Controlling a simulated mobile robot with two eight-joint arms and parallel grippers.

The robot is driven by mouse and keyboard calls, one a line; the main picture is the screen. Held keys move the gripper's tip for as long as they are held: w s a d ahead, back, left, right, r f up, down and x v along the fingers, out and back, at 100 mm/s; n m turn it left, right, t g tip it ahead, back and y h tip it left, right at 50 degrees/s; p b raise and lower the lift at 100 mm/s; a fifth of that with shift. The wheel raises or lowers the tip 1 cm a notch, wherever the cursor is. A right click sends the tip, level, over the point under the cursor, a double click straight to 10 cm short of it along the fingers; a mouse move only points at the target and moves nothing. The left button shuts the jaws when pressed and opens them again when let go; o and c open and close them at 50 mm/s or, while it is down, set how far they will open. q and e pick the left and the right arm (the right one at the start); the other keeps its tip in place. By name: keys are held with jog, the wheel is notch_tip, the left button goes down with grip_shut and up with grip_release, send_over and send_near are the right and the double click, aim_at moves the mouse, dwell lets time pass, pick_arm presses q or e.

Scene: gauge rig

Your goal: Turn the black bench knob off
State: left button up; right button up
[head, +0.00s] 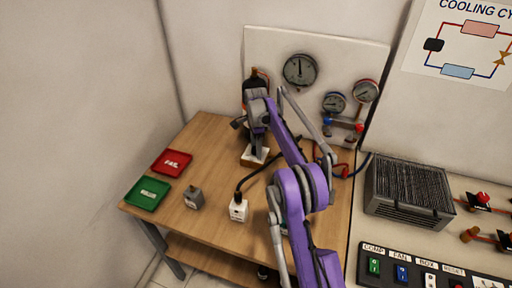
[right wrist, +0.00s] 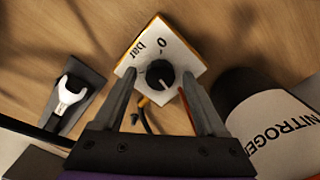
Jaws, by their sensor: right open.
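The black bench knob (right wrist: 160,75) sits on a white square plate (right wrist: 178,50) marked "0" and "bar" in the right wrist view. Which mark the knob points to is too small to tell. My right gripper (right wrist: 158,84) is open, its two fingers on either side of the knob in this view, with nothing held. Whether they touch it I cannot tell. In the head view, my right gripper (head: 252,130) is above the knob's white box (head: 254,157) on the wooden table; the knob itself is hidden there. My left gripper is in neither view.
A black nitrogen cylinder (right wrist: 270,120) stands close at the right in the wrist view. A wrench-shaped piece (right wrist: 72,92) lies at left. Red (head: 172,162) and green (head: 147,193) trays, a grey block (head: 194,198) and a cabled white block (head: 238,210) are on the table (head: 210,145).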

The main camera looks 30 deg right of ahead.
grip_shut()
dwell(0.3)
